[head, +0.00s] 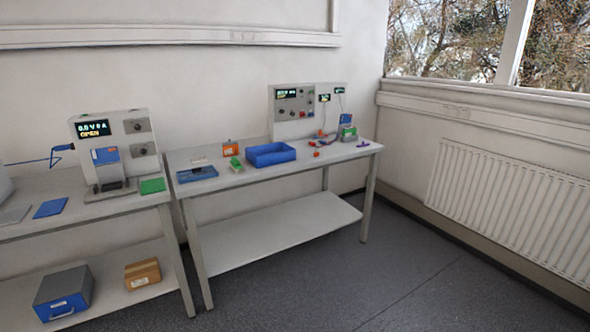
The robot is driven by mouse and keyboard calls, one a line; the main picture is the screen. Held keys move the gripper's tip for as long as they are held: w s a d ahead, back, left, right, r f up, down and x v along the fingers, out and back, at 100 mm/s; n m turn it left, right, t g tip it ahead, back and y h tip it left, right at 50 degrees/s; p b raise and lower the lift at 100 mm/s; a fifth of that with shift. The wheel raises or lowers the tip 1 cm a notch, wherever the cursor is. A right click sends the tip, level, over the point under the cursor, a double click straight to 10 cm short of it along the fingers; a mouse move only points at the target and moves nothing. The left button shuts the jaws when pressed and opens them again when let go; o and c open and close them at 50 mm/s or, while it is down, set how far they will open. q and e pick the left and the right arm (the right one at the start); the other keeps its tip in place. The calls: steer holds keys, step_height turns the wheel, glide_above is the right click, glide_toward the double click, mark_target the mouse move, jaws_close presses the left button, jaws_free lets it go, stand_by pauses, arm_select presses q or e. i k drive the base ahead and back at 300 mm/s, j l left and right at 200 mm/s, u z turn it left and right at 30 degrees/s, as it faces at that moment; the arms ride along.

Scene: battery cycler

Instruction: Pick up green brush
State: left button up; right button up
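A small green object (236,164) lies on the right table, just left of the blue bin; it may be the green brush, but it is too small to tell. A flat green block (152,186) lies on the left table near its right end. A green part (349,132) also shows at a small device near the right table's far right. Neither of my grippers is in view, and nothing is seen touching these green things.
The right table (310,167) also holds a blue bin (270,154), a blue tray (197,174), an orange box (230,148) and a cycler unit (297,108). The left table carries another cycler (118,145). The dark floor (400,285) in front is clear; a radiator (510,205) lines the right wall.

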mark_target(235, 164)
steer(key=i+l+u, duration=0.25)
steer(key=i, duration=0.25)
steer(key=i+l+u, duration=0.2)
steer(key=i, duration=0.3)
steer(key=i+l+u, duration=0.25)
steer(key=i, duration=0.2)
